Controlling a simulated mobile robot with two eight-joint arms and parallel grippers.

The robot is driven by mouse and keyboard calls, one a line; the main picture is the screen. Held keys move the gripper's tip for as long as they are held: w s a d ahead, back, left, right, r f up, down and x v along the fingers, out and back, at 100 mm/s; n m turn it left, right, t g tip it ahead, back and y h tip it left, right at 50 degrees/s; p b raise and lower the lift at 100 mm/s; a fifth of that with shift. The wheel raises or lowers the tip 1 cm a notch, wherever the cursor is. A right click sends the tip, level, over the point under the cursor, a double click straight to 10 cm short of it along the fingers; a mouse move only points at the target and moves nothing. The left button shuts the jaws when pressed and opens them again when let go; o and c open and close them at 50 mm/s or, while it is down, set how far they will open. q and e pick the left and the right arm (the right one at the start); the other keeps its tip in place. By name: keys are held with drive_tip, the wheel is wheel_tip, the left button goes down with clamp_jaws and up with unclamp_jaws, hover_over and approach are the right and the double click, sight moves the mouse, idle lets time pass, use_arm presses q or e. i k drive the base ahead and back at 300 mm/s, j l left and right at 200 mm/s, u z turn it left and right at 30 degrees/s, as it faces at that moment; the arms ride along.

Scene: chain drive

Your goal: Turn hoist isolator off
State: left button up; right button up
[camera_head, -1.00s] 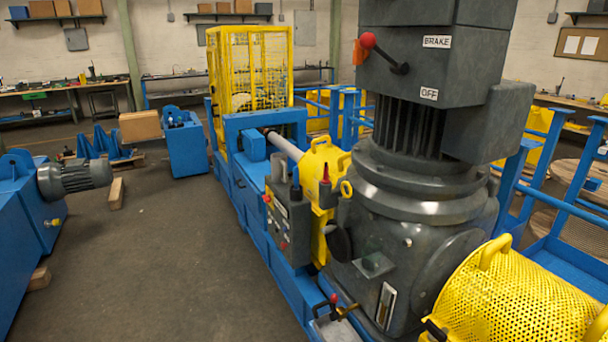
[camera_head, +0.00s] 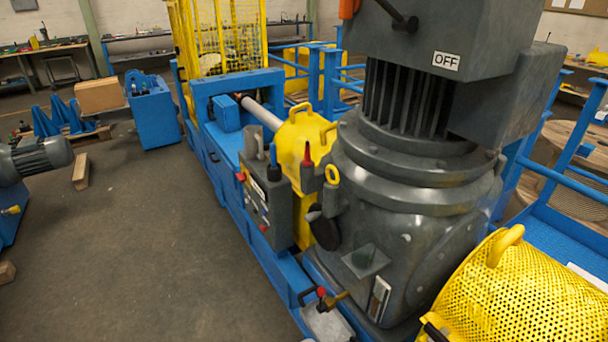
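No part clearly labelled as the hoist isolator can be read. A grey control box (camera_head: 268,207) with small knobs and buttons stands on the blue machine frame, left of the large grey gear motor (camera_head: 410,200). A blue-tipped lever (camera_head: 273,160) and a red-tipped lever (camera_head: 307,158) rise near the box. A dark lever (camera_head: 398,15) is on the upper grey housing at the top edge, above an "OFF" label (camera_head: 446,61). A red-topped valve-like handle (camera_head: 322,294) sits low at the front. Neither of my grippers is in view.
A yellow perforated guard (camera_head: 520,290) fills the lower right. Blue railings (camera_head: 560,150) stand behind it. Open floor (camera_head: 150,260) lies left of the machine, with a grey motor (camera_head: 38,158) at the left edge and wooden blocks (camera_head: 81,172) nearby.

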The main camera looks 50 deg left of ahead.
sight(242, 177)
drive_tip(key=z, duration=9.9)
drive_tip(key=i+j, duration=0.35)
drive_tip(key=i, duration=0.25)
drive_tip(key=i+j+z, duration=0.1)
drive_tip(key=i+j, duration=0.3)
drive_tip(key=i, duration=0.25)
drive_tip(key=i+j+z, duration=0.1)
drive_tip(key=i+j, duration=0.3)
drive_tip(key=i, duration=0.2)
